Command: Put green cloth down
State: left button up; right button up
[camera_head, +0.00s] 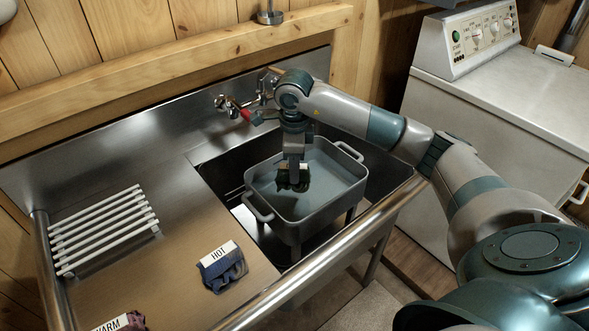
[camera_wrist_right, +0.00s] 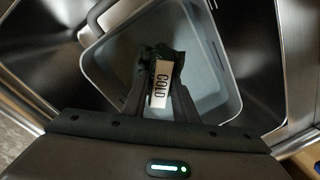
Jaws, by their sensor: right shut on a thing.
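The green cloth (camera_head: 300,186) is dark and bunched, low inside the grey basin (camera_head: 357,191). My right gripper (camera_head: 293,176) points down into the basin and is shut on the cloth. In the right wrist view the cloth (camera_wrist_right: 176,62) sits between the fingers (camera_wrist_right: 157,72), with a white label reading COLD (camera_wrist_right: 161,84). The basin (camera_wrist_right: 226,84) surrounds it. I cannot tell whether the cloth touches the water or the basin floor. My left gripper is not in view.
The basin stands in the steel sink below a tap (camera_head: 230,104). On the left drainboard lie a white rack (camera_head: 105,228), a blue cloth labelled HOT (camera_head: 222,268) and a dark red cloth labelled WARM (camera_head: 130,322). A white washing machine (camera_head: 500,95) stands at right.

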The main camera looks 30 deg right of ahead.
jog(key=shift+s+a+r+n+p, duration=0.1)
jog(key=shift+a+r+n+p, duration=0.3)
jog(key=shift+r+n, duration=0.1)
pick_arm(q)
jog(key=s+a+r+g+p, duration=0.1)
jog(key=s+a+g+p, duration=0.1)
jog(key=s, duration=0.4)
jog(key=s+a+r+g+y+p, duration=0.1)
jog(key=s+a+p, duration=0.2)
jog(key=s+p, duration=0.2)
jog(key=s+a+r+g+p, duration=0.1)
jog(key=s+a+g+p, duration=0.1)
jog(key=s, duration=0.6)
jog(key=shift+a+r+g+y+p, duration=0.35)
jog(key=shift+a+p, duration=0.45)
jog(key=shift+p, duration=0.5)
pick_arm(e)
jog(key=s+a+r+n, duration=0.6)
jog(key=a+r+n, duration=0.1)
jog(key=n, duration=0.5)
jog(key=s+a+r+n+y, duration=0.1)
jog(key=s+a+r+n, duration=0.5)
jog(key=n, duration=0.6)
jog(key=shift+s+a+r+g, duration=0.3)
jog(key=shift+a+r, duration=0.95)
jog(key=shift+r, duration=0.4)
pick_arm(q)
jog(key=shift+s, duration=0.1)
